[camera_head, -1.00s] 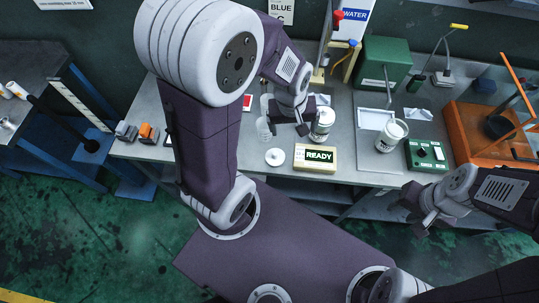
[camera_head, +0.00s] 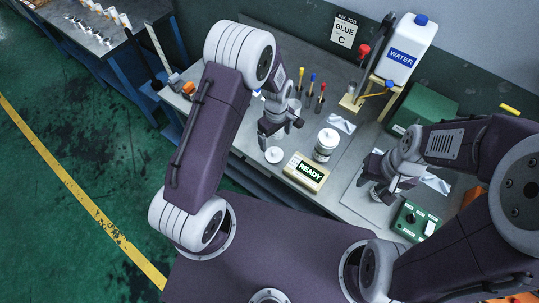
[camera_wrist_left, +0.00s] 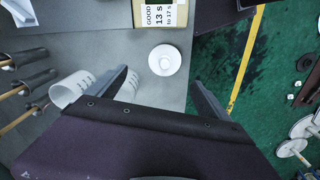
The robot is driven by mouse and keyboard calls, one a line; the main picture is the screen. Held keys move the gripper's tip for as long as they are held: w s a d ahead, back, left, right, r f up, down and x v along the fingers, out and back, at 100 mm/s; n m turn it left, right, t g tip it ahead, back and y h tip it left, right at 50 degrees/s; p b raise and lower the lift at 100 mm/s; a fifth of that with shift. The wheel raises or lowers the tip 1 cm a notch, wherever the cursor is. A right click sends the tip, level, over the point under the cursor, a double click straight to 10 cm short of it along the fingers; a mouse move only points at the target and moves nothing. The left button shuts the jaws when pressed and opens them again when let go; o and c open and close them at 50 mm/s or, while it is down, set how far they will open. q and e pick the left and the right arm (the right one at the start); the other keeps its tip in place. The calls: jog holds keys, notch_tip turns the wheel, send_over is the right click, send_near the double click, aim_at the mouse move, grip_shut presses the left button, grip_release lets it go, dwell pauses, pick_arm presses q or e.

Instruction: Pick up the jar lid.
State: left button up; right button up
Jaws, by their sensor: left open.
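The jar lid (camera_head: 274,155) is a small white disc with a raised knob or centre, lying on the grey bench near its front edge. In the left wrist view the lid (camera_wrist_left: 164,59) is just beyond my left gripper (camera_wrist_left: 158,80), roughly between its open fingers and apart from them. In the head view my left gripper (camera_head: 281,132) hangs above and behind the lid, empty. A white jar (camera_head: 327,144) stands to the right of the lid. My right gripper (camera_head: 380,190) is over the tray area at the right; its fingers are unclear.
The READY timer box (camera_head: 306,171) sits close right of the lid. Several colour-handled tools (camera_head: 311,85) stand in holders behind. A green control box (camera_head: 413,219) is at the right. The bench front edge is close to the lid.

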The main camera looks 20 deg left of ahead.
aim_at(274, 151)
pick_arm(q)
jog(key=shift+s+d+f, duration=0.1)
jog(key=shift+s, duration=0.1)
notch_tip(274, 151, down, 3)
jog(key=shift+f+p, duration=0.2)
jog(key=shift+p, duration=0.4)
jog(key=shift+f, duration=0.25)
jog(key=f, duration=0.1)
jog(key=f+p, duration=0.1)
jog(key=f, duration=0.1)
jog(key=f+p, duration=0.1)
jog(key=f, duration=0.1)
jog(key=shift+s+a, duration=0.2)
jog(key=shift+s, duration=0.05)
jog(key=shift+f, duration=0.1)
jog(key=c, duration=1.4)
jog(key=shift+c, duration=0.2)
